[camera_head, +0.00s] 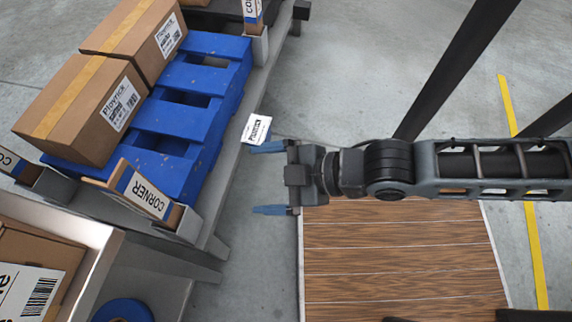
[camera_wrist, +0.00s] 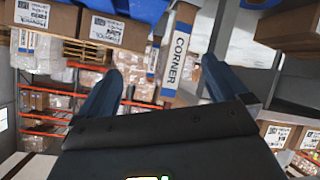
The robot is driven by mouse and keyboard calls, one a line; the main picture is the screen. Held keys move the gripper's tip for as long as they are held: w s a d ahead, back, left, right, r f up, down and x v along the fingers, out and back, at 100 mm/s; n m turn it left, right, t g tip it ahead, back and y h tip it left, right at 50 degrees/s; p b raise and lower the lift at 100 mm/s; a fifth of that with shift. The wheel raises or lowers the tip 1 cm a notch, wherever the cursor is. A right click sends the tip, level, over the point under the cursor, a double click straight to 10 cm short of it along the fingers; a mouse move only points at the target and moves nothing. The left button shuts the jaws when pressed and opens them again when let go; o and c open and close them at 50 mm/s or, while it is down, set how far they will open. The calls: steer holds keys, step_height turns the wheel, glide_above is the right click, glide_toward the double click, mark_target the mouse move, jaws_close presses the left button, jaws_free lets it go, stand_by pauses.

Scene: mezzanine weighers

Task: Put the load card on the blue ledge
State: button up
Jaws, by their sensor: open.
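The load card, a small white label with dark print (camera_head: 257,129), shows in the head view beside the grey frame's edge, just above my upper fingertip. I cannot tell what it rests on, or whether the finger touches it. The blue slatted ledge (camera_head: 207,94) lies to the left on the grey frame and carries cardboard boxes. My gripper (camera_head: 252,179) is open, its two blue fingers pointing left, with nothing seen between them. In the wrist view my gripper (camera_wrist: 162,68) also shows spread fingers. I do not make out the card there.
Two cardboard boxes (camera_head: 88,108) fill the ledge's left side. A CORNER post (camera_head: 146,192) stands at the frame's near end and also shows in the wrist view (camera_wrist: 177,55). A box in a grey bin (camera_head: 35,265) is at lower left. Brown slatted flooring (camera_head: 400,255) lies below my arm.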

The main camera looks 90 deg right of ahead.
steer(key=s+a+r+m+t+y, duration=0.2)
steer(key=s+a+r+m+t, duration=0.1)
steer(key=r, duration=0.7)
steer(key=shift+s+a, duration=0.2)
steer(key=shift+f, duration=0.1)
